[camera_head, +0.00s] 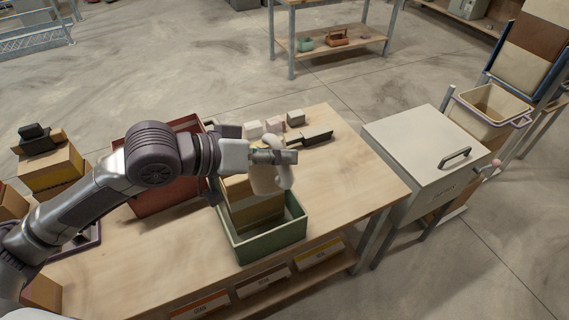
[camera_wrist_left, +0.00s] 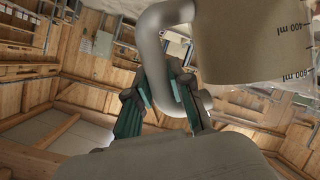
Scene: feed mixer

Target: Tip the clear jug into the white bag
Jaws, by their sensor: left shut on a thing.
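My left gripper (camera_head: 284,157) is above the green crate on the table. In the left wrist view its fingers (camera_wrist_left: 163,98) are closed around the pale curved handle (camera_wrist_left: 150,50) of the jug (camera_wrist_left: 245,50). The jug wall carries ml marks, and beige shows behind it; its mouth is out of view there. In the head view the pale handle side of the jug (camera_head: 266,178) hangs below the gripper, and the rest is hard to separate from the tan box behind. I cannot pick out a white bag for certain. My right gripper is not in view.
The green crate (camera_head: 265,250) holds a tan box (camera_head: 250,205). A red crate (camera_head: 165,195) is to its left. Small blocks (camera_head: 273,126) and a dark tool (camera_head: 305,138) lie behind. A white lidded bin (camera_head: 420,145) stands right of the table (camera_head: 350,190), whose right part is clear.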

